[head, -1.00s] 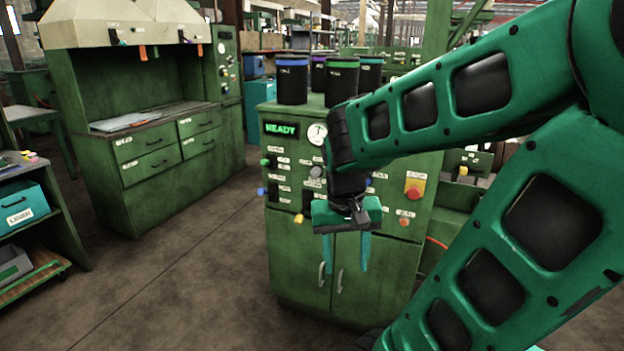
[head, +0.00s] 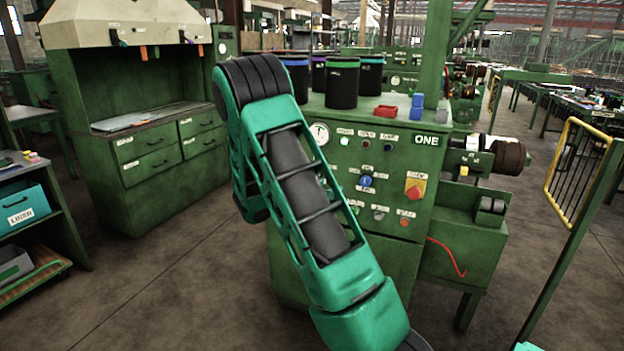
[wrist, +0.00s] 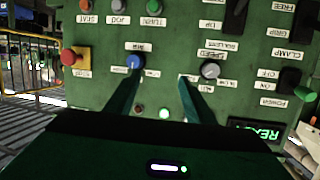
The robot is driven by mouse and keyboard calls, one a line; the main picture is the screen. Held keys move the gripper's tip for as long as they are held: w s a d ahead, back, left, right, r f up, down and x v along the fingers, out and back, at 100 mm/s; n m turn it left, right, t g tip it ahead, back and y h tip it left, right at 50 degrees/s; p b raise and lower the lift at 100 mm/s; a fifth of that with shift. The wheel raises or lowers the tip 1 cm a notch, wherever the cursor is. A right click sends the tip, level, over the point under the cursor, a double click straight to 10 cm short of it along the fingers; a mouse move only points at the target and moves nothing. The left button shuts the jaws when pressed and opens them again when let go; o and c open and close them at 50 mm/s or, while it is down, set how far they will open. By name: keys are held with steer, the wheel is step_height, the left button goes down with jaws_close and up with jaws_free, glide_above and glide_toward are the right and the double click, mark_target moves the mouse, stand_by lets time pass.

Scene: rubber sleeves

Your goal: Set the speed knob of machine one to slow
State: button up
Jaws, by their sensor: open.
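Machine one (head: 400,230) is the green cabinet with "ONE" on its panel in the head view. The wrist view shows its panel upside down. There the grey speed knob (wrist: 209,69) sits beside its "SPEED" label, right of centre. The small position labels by it are too blurred to read surely. My gripper (wrist: 160,78) is open and empty, its two fingers pointing at the panel. The right fingertip is just left of the speed knob; the knob is not between the fingers. In the head view my arm hides the gripper and the knob.
A blue knob (wrist: 135,63) is near the left fingertip, and a red emergency button (wrist: 72,56) on yellow is farther left. Black switches (wrist: 290,80) stand out at the right. Dark canisters (head: 342,82) and a red tray (head: 386,111) are on top of the machine.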

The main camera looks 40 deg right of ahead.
steer(key=w+a+f+n+t+h, duration=0.1)
steer(key=w+f+t, duration=0.15)
steer(key=w, duration=0.25)
steer(key=w+a+f+n+t, duration=0.1)
steer(key=w+t, duration=0.2)
steer(key=w, duration=0.2)
steer(key=x, duration=1)
steer(key=shift+s+d+r, duration=0.25)
steer(key=shift+d+r, duration=0.05)
steer(key=shift+g, duration=0.25)
steer(key=c, duration=1.1)
steer(key=shift+o, duration=0.2)
steer(key=shift+w+n, duration=0.15)
steer(key=shift+n, duration=0.15)
